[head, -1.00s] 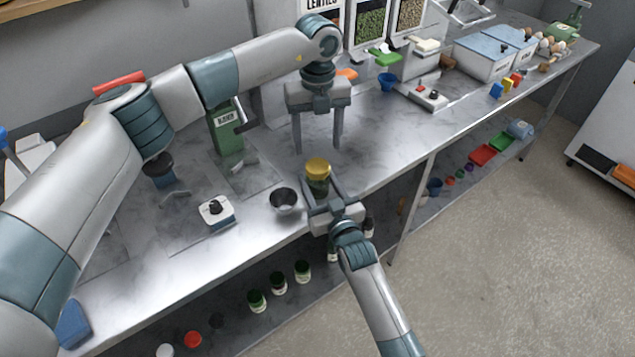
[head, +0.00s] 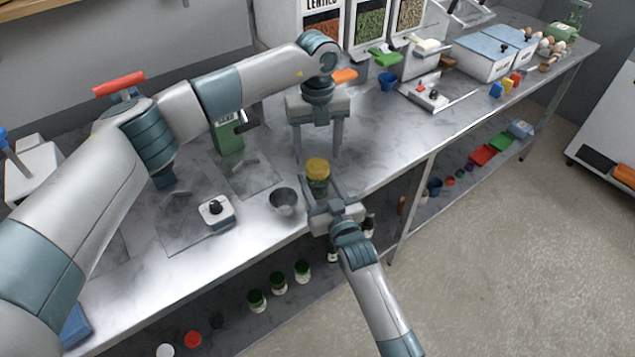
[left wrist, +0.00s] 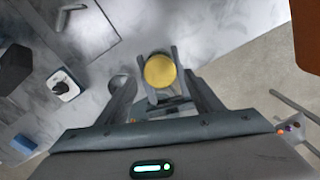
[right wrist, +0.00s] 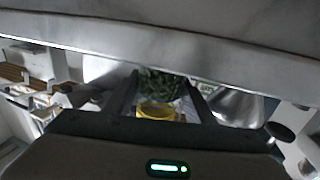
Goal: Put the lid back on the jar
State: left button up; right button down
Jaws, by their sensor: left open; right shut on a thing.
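The jar (head: 318,187) is upright near the front edge of the counter, with dark green contents visible in the right wrist view (right wrist: 160,86). The yellow lid (head: 317,168) is on top of its mouth; I cannot tell whether it is fastened. My right gripper (head: 321,190) is shut around the jar's body from the front. My left gripper (head: 318,150) points down, open and empty, above and a little behind the lid. In the left wrist view the lid (left wrist: 160,71) lies between and beyond the open fingers.
A metal bowl (head: 284,201) stands close left of the jar, with a small white device (head: 215,212) farther left. A green machine (head: 229,135) stands behind. Food dispensers (head: 365,25) line the back. The counter right of the jar is clear.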

aim_at(318, 165)
pick_arm(q)
jog(key=shift+f, duration=1.7)
jog(key=c, duration=1)
jog(key=o, duration=1.1)
jog(key=shift+r, duration=2.3)
jog(key=o, duration=0.6)
jog(key=shift+c, duration=0.2)
